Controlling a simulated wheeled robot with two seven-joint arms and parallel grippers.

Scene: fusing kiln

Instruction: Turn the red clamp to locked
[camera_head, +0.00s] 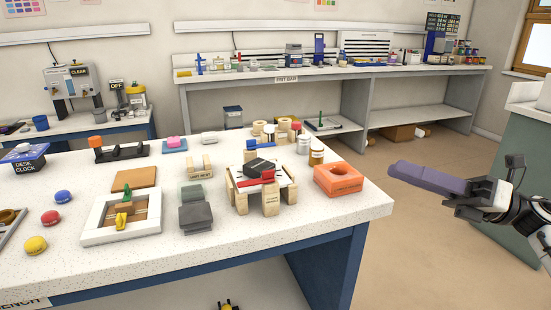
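A red clamp bar (255,178) lies across the front of a stack of pale wooden blocks (270,203) on the speckled white bench. Behind it are a dark piece (262,165) and thin white sheets. Whether it is locked cannot be read from here. My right gripper (481,198) is at the far right, out over the floor beyond the bench's right edge and well apart from the clamp. A long purple shape extends left from it; I cannot tell whether it is held. The fingers are not clear. My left gripper is out of view.
An orange block (338,180) with a hole stands right of the stack. Grey blocks (195,214) and a white framed tray (121,218) are to its left. Small jars (317,154) stand behind. The floor (420,230) between bench and arm is clear.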

